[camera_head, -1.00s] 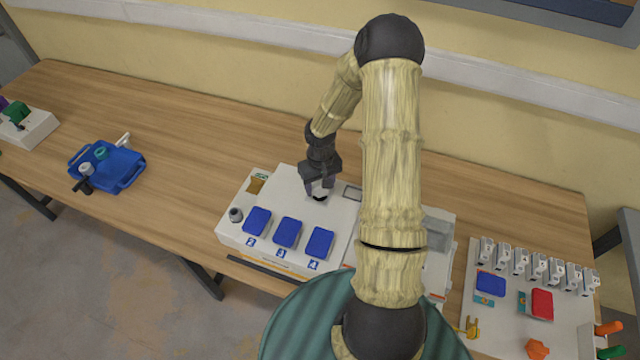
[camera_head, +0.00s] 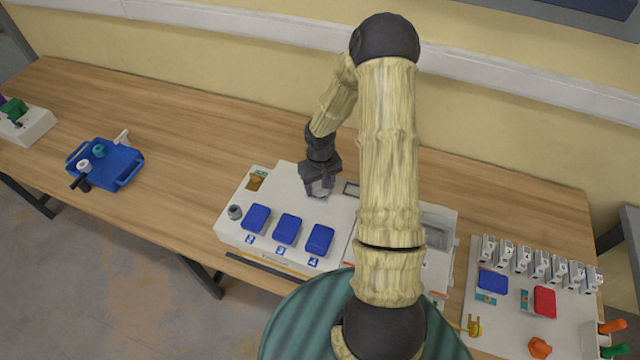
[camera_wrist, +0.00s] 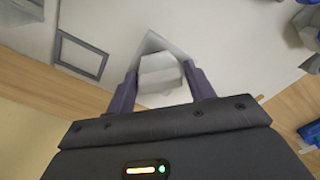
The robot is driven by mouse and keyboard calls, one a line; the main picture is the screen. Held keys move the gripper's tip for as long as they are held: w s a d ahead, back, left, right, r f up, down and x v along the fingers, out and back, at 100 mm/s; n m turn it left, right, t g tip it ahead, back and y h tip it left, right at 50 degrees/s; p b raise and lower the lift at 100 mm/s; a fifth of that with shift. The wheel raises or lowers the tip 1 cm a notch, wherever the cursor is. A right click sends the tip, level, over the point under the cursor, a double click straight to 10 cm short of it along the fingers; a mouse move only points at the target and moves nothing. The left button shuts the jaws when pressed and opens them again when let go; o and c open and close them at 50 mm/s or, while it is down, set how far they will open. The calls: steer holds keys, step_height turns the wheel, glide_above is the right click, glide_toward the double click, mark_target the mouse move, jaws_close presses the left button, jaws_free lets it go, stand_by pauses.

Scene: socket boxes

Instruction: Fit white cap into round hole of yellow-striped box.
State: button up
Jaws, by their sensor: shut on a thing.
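My gripper (camera_head: 319,190) is shut on the white cap (camera_wrist: 160,74), which sits between its two fingers in the wrist view. The white box (camera_head: 282,183) with a yellowish stripe along its front side stands on the table, under my gripper. The gripper is low over the box top, pointing down. The round hole is hidden under the gripper and cap. I cannot tell whether the cap is inside the hole or only resting at it.
Several blue covers (camera_head: 288,229) and a grey round knob (camera_head: 235,212) are on the box's front half. A rectangular frame (camera_wrist: 81,55) lies beside the gripper. A blue tray (camera_head: 126,163) stands left, a panel with switches (camera_head: 510,312) right. The wooden table between tray and box is clear.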

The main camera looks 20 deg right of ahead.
stand_by(0.3)
steer(key=shift+f, duration=0.2)
steer(key=o, duration=0.5)
steer(key=shift+f, duration=0.1)
steer(key=o, duration=0.6)
steer(key=shift+a, duration=0.15)
steer(key=shift+s+d, duration=0.1)
steer(key=shift+d, duration=0.15)
step_height(320, 180, up, 18)
steer(key=shift+f+b, duration=0.2)
steer(key=shift+b, duration=1)
